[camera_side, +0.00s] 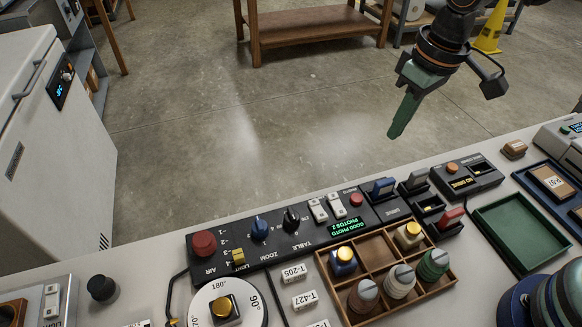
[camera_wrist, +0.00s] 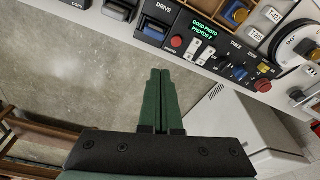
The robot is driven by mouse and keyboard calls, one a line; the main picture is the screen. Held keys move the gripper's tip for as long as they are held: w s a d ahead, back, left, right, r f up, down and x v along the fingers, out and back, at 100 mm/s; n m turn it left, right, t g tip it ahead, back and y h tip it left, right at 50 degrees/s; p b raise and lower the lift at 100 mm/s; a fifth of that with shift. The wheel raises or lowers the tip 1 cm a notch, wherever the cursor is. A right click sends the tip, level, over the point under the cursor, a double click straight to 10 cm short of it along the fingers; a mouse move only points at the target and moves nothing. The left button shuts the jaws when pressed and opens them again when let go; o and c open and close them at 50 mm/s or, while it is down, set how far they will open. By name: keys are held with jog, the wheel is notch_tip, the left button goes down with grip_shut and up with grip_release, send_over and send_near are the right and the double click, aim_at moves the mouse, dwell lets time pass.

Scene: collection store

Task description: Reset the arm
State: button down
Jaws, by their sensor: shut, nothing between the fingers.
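My gripper (camera_side: 392,132) has green fingers and hangs at the upper right of the side view, pointing down. It is past the table's far edge, over the concrete floor, clear of everything on the table. In the wrist view its fingers (camera_wrist: 160,75) lie together, shut, with nothing between them. The black control panel (camera_side: 270,262) on the table has a red button, a yellow lever, knobs and white switches. Its green display reads "GOOD PHOTO" and "PHOTOS 2". The panel also shows at the top of the wrist view (camera_wrist: 222,52).
A wooden compartment tray (camera_side: 327,273) holds several knobbed pieces. A round white dial (camera_side: 198,305) bears a small yellow-topped piece. An empty green tray (camera_side: 520,233) lies at right. A white cabinet (camera_side: 60,150) stands at left, a wooden bench (camera_side: 310,25) behind. Open floor surrounds my gripper.

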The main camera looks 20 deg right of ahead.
jog(key=s+d+r+m+t, duration=0.2)
jog(key=s+d+r, duration=0.1)
jog(key=d, duration=0.4)
jog(key=s+d+r+m+t, duration=0.1)
jog(key=s+d+r+m, duration=0.1)
jog(key=d, duration=0.5)
jog(key=shift+s+d+r+t+h, duration=0.2)
jog(key=shift+s+r+t+h, duration=0.3)
jog(key=shift+r, duration=0.3)
